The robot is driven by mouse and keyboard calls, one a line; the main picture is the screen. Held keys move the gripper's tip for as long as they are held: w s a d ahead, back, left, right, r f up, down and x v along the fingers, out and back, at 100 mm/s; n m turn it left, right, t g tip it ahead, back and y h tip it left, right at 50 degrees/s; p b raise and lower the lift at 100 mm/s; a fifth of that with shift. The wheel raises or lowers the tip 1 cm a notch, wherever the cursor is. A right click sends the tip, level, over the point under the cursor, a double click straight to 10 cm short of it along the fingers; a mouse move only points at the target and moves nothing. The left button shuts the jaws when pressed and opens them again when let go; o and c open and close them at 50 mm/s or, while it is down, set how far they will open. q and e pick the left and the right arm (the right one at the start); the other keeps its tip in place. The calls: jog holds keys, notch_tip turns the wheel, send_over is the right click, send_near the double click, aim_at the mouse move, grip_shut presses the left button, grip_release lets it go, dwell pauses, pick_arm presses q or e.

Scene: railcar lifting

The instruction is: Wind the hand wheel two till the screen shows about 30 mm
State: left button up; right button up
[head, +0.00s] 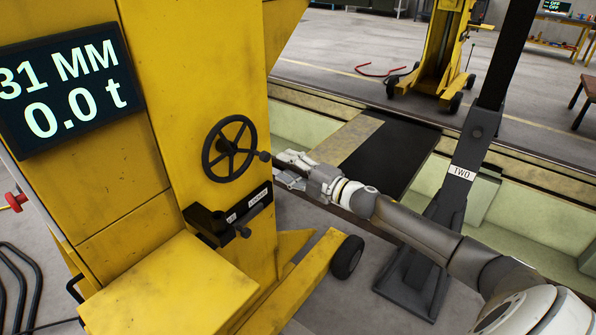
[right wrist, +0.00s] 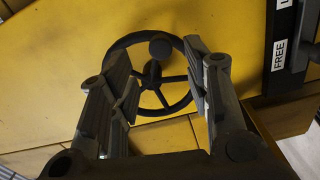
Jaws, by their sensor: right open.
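The black hand wheel (head: 229,148) with spokes and a round handle knob (head: 264,156) is on the yellow column. The screen (head: 66,80) reads 31 MM and 0.0 t. My right gripper (head: 280,163) is to the right of the wheel, its tips close to the knob. In the right wrist view the fingers of my right gripper (right wrist: 157,55) are spread apart, with the knob (right wrist: 160,49) and wheel (right wrist: 165,108) seen between them. Nothing is held. A "TWO" label (head: 461,172) is on a dark post to the right. My left gripper is not in view.
A black lever box (head: 230,215) with white labels sits below the wheel; one label reads FREE (right wrist: 279,53). A yellow ledge (head: 170,290) juts out below the screen. A wheeled yellow foot (head: 347,257) is low down. Another yellow jack (head: 440,55) stands across the pit.

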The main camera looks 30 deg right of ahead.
jog(key=shift+v, duration=1.55)
jog(key=s+d+f+m+g+h, duration=0.1)
jog(key=s+d+f+m+h, duration=0.15)
jog(key=f, duration=0.75)
jog(key=s+d+f+m+g+h, duration=0.15)
jog(key=f+m, duration=0.25)
jog(key=f, duration=0.6)
jog(key=s+f+m+g+h, duration=0.25)
jog(key=s+f, duration=0.35)
jog(key=f, duration=0.4)
jog(key=s+f+m+g+h, duration=0.1)
jog(key=s+f+m+g, duration=0.15)
jog(key=s+f, duration=0.6)
jog(key=s+a+f+m+g, duration=0.2)
jog(key=s+a+f, duration=0.2)
jog(key=s+f, duration=0.5)
jog(key=s+a+f+m+g, duration=0.3)
jog(key=s+a+f, duration=0.2)
jog(key=s+f, duration=0.35)
jog(key=s+a+f+g, duration=0.1)
jog(key=s+a, duration=0.3)
jog(key=s, duration=0.4)
jog(key=s+a+f+m+g+y, duration=0.1)
jog(key=s+a+f, duration=0.3)
jog(key=s, duration=0.5)
jog(key=shift+a+g, duration=0.55)
jog(key=shift+g, duration=0.2)
